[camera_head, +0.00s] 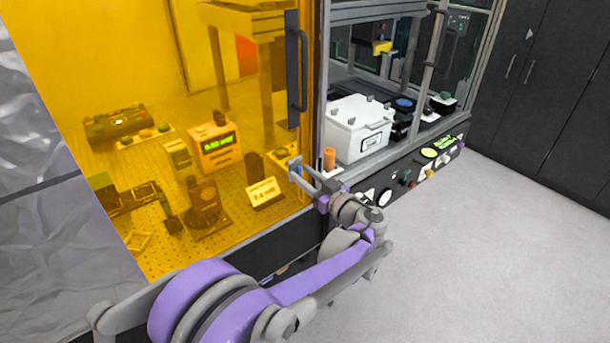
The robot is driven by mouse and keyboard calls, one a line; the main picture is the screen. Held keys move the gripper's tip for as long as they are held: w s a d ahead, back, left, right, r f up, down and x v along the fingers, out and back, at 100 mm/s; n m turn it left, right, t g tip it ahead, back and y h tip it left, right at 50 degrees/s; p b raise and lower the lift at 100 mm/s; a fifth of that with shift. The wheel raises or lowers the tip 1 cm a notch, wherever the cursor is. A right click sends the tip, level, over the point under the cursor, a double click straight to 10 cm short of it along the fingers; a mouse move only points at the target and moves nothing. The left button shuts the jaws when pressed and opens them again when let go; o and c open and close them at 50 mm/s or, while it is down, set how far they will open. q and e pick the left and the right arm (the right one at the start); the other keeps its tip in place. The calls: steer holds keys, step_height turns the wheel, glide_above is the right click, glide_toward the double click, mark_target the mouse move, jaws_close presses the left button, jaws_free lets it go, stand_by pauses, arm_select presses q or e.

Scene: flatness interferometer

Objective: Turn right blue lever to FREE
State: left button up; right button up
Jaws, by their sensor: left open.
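My left gripper (303,176) reaches in from the bottom on a purple and grey arm. It is open at the inner edge of the amber panel. A small blue part (294,168), possibly the right blue lever, shows at its fingertips. The part is tiny and partly covered by a finger, so I cannot tell its setting or whether the gripper touches it. No FREE label is readable. My right gripper is not in view.
An orange cylinder (329,158) and a white lidded box (358,129) stand just right of the gripper. The amber panel (110,60) with its dark handle (298,70) covers the left bay. Grey floor (480,250) is clear at right.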

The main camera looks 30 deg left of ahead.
arm_select(q)
jaws_close()
steer(key=shift+m, duration=0.3)
steer(key=m, duration=0.3)
steer(key=m+b, duration=0.1)
steer(key=m, duration=0.5)
steer(key=m+b, duration=0.1)
steer(key=m, duration=0.6)
steer(key=shift+w+d+f+m, duration=0.1)
steer(key=shift+w+f+m, duration=0.1)
steer(key=shift+m, duration=0.4)
